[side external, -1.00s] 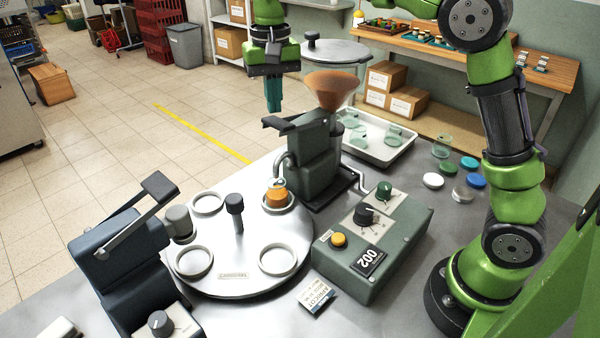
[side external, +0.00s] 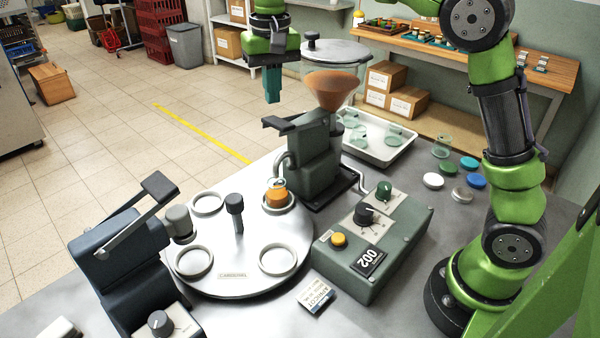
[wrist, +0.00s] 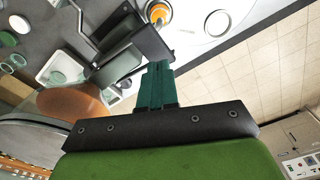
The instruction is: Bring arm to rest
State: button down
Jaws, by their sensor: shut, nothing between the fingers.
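My gripper (side external: 272,84) hangs in the air with its teal fingers pointing down, behind and left of the hopper machine, above floor level beyond the table. Its fingers are together and hold nothing. In the wrist view the gripper (wrist: 156,72) also shows its teal fingers closed, with the hopper machine beyond them. My green arm rises from its base at the right of the table.
The dark green machine (side external: 312,160) carries an orange-brown funnel (side external: 332,88). A carousel (side external: 235,255) holds an orange jar (side external: 277,195) in one ring. A control box (side external: 375,250), a capping press (side external: 125,265), a white tray (side external: 375,153) and loose lids (side external: 433,180) share the table.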

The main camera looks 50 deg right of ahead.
jog(key=s+d+f+t+y, duration=0.1)
jog(key=s+f+t, duration=0.1)
jog(key=s, duration=0.9)
jog(key=s+d+f+n+t+y, duration=0.1)
jog(key=s+t, duration=0.3)
jog(key=s, duration=0.7)
jog(key=shift+f+t, duration=0.4)
jog(key=shift+f, duration=0.1)
